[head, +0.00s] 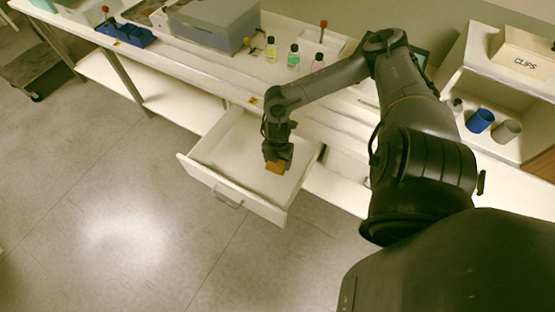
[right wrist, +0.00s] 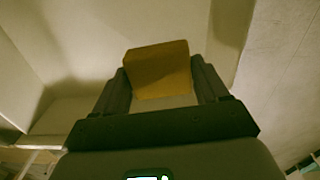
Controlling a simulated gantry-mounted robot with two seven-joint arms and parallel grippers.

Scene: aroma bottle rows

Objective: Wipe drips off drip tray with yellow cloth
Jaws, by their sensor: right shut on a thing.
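The yellow cloth (head: 275,167) is a small folded block held in my right gripper (head: 277,160). In the right wrist view the cloth (right wrist: 158,70) sits between the two fingers of the gripper (right wrist: 162,85), which are shut on it. The gripper points down over the open white drawer (head: 226,160), near its right side. I cannot tell whether the cloth touches the drawer bottom. I cannot make out the drip tray or any drips for sure. My left gripper is not in view.
Bottles with yellow (head: 270,50), green (head: 293,58) and pink (head: 317,64) liquid stand on the bench behind the drawer. Blue (head: 480,121) and grey (head: 507,131) cups stand in the right shelf, under a CLIPS box (head: 525,58).

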